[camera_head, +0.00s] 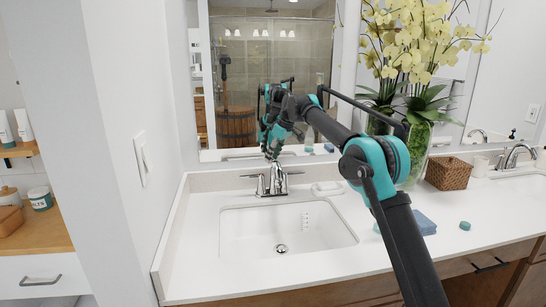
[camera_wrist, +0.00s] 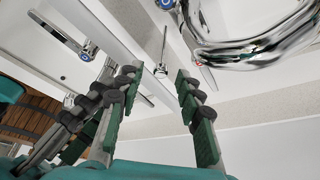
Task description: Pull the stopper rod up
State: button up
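The chrome faucet (camera_head: 278,180) stands behind the sink, with a lever handle on each side. In the wrist view the faucet's curved body (camera_wrist: 245,45) fills the upper right. A thin upright metal rod with a small knob, which looks like the stopper rod (camera_wrist: 163,50), shows ahead of the gap between my fingers. My gripper (camera_wrist: 157,76) is open and empty, its green-padded fingers apart. In the head view my gripper (camera_head: 271,150) is just above and behind the faucet, close to the mirror. The rod cannot be made out in the head view.
The white sink (camera_head: 250,235) has a drain (camera_head: 281,249) in its floor. A soap dish (camera_head: 327,188) lies right of the faucet. The mirror (camera_head: 240,60) behind repeats my arm. A flower vase (camera_head: 418,150), a wicker basket (camera_head: 448,174) and a blue cloth (camera_head: 424,224) are farther right.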

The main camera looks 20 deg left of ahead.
jog(key=v, duration=1.2)
jog(key=shift+s, duration=0.15)
